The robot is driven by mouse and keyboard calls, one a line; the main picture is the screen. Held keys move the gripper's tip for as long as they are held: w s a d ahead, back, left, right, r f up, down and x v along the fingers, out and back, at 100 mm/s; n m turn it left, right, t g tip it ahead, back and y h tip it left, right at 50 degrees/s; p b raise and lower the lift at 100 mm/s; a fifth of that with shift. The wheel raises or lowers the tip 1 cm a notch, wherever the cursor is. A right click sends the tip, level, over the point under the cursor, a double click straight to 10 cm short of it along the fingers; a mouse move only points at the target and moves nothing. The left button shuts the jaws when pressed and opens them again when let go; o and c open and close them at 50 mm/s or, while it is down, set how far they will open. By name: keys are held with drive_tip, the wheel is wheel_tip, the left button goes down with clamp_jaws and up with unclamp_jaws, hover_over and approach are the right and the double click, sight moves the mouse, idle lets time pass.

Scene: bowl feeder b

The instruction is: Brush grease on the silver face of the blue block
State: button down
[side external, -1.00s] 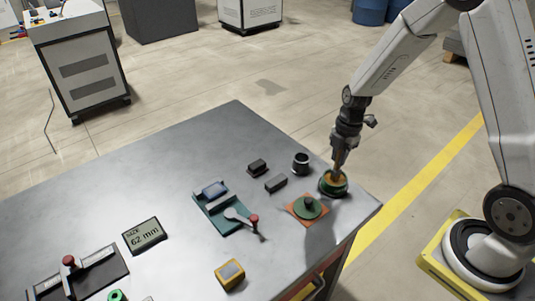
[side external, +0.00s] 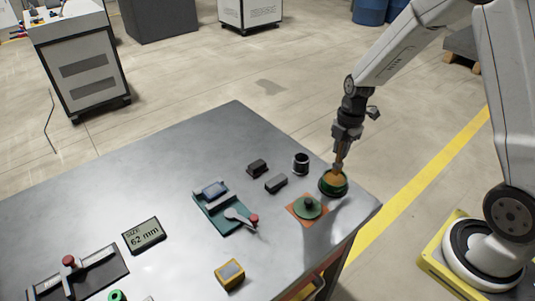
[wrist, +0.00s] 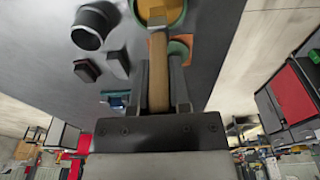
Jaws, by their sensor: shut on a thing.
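My gripper (side external: 341,148) is shut on the wooden handle of a brush (side external: 339,162), which points down. The brush handle (wrist: 158,72) also shows between the fingers in the wrist view. The brush's lower end is at the round green grease pot (side external: 333,190) with amber contents, near the table's right corner; the bristles cannot be made out. The pot (wrist: 178,14) is at the top of the wrist view. The blue block (side external: 213,189), with a pale silvery upper face, sits in a teal fixture (side external: 226,222) with a red-knobbed lever, left of my gripper.
A green lid (side external: 308,207) lies on an orange mat (side external: 292,211) beside the pot. A black cup (side external: 301,164) and two dark blocks (side external: 257,167) (side external: 276,183) stand behind. A yellow block (side external: 230,275), a size display (side external: 144,236) and another lever fixture (side external: 78,273) are nearer the front.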

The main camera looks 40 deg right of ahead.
drive_tip(key=shift+r, duration=2.15)
drive_tip(key=shift+a+m, duration=0.15)
drive_tip(key=shift+m, duration=0.15)
drive_tip(key=w+a+f+m+t+h, duration=0.1)
drive_tip(key=a+m, duration=0.7)
drive_tip(key=m, duration=0.9)
drive_tip(key=shift+w, duration=0.1)
drive_tip(key=shift+w, duration=0.1)
